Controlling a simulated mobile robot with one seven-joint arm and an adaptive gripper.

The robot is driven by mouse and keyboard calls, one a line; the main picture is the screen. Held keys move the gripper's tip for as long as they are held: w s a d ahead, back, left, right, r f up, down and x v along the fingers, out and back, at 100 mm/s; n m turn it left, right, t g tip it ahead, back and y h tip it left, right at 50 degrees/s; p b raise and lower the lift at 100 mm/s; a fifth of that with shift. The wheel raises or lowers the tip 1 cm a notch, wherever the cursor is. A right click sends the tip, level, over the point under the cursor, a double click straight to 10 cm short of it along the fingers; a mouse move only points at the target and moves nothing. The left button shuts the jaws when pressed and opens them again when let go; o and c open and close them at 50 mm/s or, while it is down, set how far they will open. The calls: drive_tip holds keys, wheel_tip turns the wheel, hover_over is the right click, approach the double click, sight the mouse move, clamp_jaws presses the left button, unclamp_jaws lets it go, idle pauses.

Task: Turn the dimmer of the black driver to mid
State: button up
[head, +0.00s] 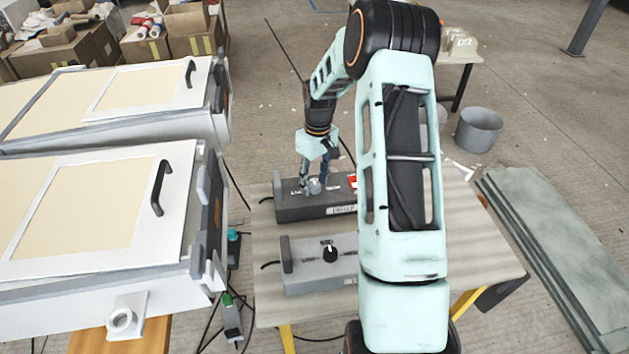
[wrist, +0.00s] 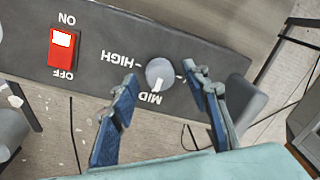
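The black driver (head: 290,210) lies on the table, with a "DRIVER" label on its front side. Its round grey dimmer knob (wrist: 160,72) carries a white pointer mark, which points towards the word MID in the wrist view. HIGH is printed to one side; any label on the other side is hidden behind a finger. My gripper (head: 314,182) is over this knob. In the wrist view its blue-padded fingers (wrist: 158,76) stand on either side of the knob, with visible gaps. The red ON/OFF switch (wrist: 62,48) is on the same face.
A grey driver (head: 308,270) with a black knob (head: 330,254) lies nearer on the same table (head: 480,250). White-framed moulds (head: 90,210) stand at the left. Stacked boards (head: 555,260) and a grey bucket (head: 479,130) are at the right. My arm covers part of the table.

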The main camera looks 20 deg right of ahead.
sight(316, 182)
wheel_tip(316, 182, up, 12)
drive_tip(key=shift+d, duration=0.35)
drive_tip(key=shift+w, duration=0.15)
idle(0.5)
